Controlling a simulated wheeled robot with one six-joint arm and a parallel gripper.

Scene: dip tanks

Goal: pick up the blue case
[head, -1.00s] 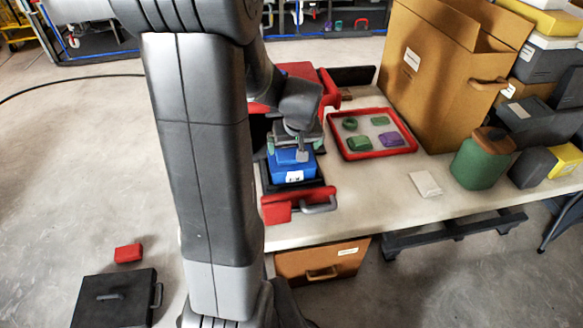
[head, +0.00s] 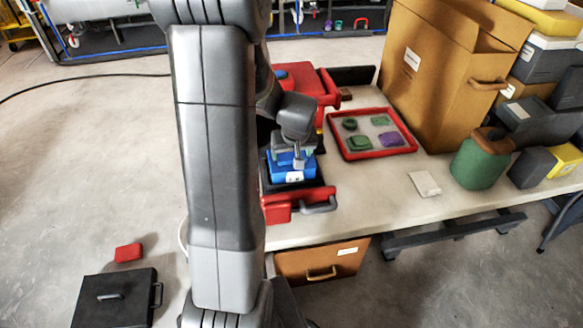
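The blue case (head: 284,174), with a white label on its near side, sits in an open black tray with a red front (head: 279,205) and a grey handle. My gripper (head: 296,162) is over the case from above, close against its top. The gripper and wrist hide part of the case's top and far side. The fingers are small and partly hidden, so whether they are closed on the case cannot be made out. The case looks level in the tray.
A red housing (head: 318,86) stands behind the tray. On the white table (head: 375,197), a red-rimmed tray (head: 382,152) holds several green and purple pieces. A tall brown box (head: 430,85) and a green canister (head: 478,162) stand to the right. A black case (head: 115,300) lies on the floor.

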